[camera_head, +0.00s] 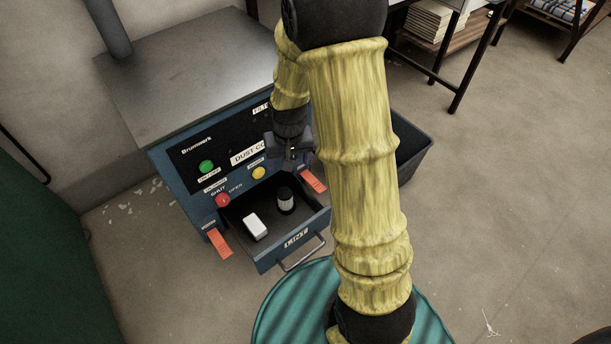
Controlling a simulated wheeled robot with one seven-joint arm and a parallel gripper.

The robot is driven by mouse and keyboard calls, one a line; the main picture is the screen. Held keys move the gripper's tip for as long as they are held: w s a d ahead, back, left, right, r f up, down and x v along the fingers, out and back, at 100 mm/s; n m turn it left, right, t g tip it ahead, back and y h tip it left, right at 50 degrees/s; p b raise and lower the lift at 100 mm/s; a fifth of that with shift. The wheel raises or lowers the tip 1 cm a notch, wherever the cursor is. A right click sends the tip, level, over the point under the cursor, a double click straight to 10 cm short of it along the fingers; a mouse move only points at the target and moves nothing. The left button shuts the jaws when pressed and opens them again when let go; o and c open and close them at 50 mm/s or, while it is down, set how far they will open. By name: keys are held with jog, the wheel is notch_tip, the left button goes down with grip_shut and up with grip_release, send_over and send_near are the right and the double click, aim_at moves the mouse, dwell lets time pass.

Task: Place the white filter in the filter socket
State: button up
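A white block (255,227), which looks like the white filter, lies in the left part of an open drawer (267,251) of a blue machine. A small cylinder (286,201) with a dark top and a pale band stands to its right in the drawer. My gripper (290,152) is above and behind the drawer, in front of the machine's panel, apart from the white block. Its fingers are dark and small, so I cannot tell whether they are open. A label starting "FILT" is partly covered by my arm. I cannot make out the filter socket.
The machine's panel (220,150) has a green button (206,166), a red button (222,200) and a yellow button (259,172). Orange tags (220,243) hang beside the drawer. A dark bin (411,157) stands at the right. The floor at far right is mostly clear.

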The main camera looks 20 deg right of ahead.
jog(key=s+r+n+t, duration=0.1)
jog(key=s+r, duration=0.7)
jog(key=s, duration=0.4)
jog(key=shift+s+r, duration=0.25)
jog(key=shift+r, duration=0.05)
jog(key=shift+c, duration=0.4)
